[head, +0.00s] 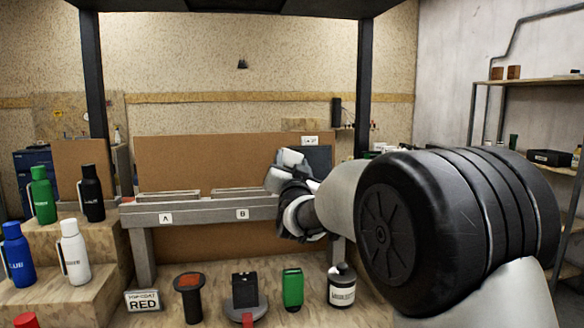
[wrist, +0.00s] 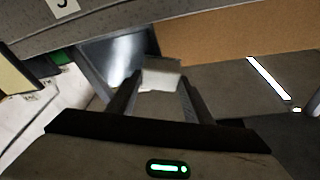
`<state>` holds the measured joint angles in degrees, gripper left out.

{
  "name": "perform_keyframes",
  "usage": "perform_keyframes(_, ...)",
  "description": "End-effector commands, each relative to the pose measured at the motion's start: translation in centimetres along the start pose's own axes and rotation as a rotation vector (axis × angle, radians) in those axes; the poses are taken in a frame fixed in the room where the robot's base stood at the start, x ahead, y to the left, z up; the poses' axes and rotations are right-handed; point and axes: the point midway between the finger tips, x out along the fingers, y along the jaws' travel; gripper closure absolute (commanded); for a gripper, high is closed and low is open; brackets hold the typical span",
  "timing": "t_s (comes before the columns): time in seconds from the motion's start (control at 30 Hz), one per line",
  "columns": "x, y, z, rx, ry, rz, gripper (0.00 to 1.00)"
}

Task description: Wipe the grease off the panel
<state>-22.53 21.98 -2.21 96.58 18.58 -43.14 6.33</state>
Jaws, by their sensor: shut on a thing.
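A dark grey panel (head: 320,158) stands upright at the right part of the bench in the head view, partly hidden behind my arm. In the wrist view a shiny blue-grey plate, which looks like this panel (wrist: 112,52), has a pale bright patch. I cannot tell whether that patch is grease or a reflection. My gripper (wrist: 157,88) is shut on a small whitish pad (wrist: 160,80), held between its fingertips close to the panel. Whether the pad touches the panel cannot be told. In the head view my gripper (head: 287,172) is at the panel's left edge.
A grey bench (head: 190,212) with labels A and B has a brown backboard (head: 205,160). Green, black, blue and white bottles (head: 70,250) stand on wooden steps at left. In front are a RED sign (head: 143,300), a stamp-like tool (head: 188,297), a green container (head: 292,289) and a dark-capped bottle (head: 341,288).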

Motion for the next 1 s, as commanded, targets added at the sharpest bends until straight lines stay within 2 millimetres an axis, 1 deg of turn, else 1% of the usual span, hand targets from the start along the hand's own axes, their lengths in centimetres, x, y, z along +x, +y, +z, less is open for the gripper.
perform_keyframes(0.1, 0.1, 1.1, 0.0, -0.001, 0.002, 0.002, 0.72)
perform_keyframes(0.3, 0.5, 2.9, -0.7, 0.000, 0.002, 0.005, 0.72)
perform_keyframes(0.43, 0.7, 3.7, -1.1, -0.001, 0.002, 0.005, 0.72)
perform_keyframes(0.67, 0.8, 4.5, -1.4, -0.002, 0.001, 0.008, 0.72)
perform_keyframes(1.0, 1.1, 7.2, -2.4, -0.002, 0.001, 0.007, 0.72)
